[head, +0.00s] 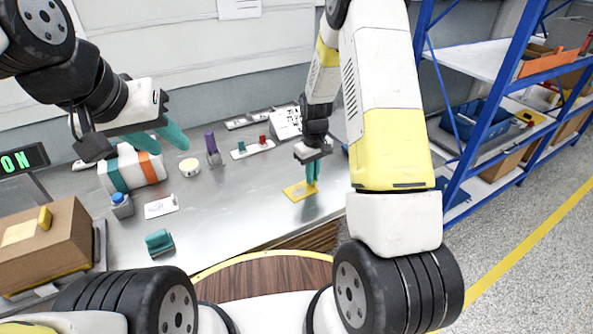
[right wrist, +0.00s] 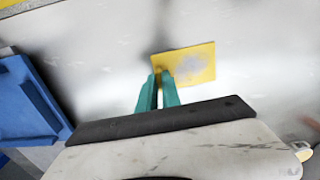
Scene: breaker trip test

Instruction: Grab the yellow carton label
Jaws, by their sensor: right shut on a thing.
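The yellow carton label (head: 299,191) is a flat yellow card with a greyish patch, at the front middle of the metal bench in the head view. In the right wrist view the label (right wrist: 197,64) lies just beyond the fingertips. My right gripper (head: 313,182) points down at it, its teal fingers close together and shut on the label's near edge (right wrist: 158,80). Whether the label is lifted off the bench is hard to tell. My left gripper (head: 170,138) hangs over the left of the bench, its teal fingers apart, with nothing seen between them.
A cardboard box (head: 45,250) stands at the left. A blue bin (right wrist: 25,100) shows in the right wrist view. Bench between is clear.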

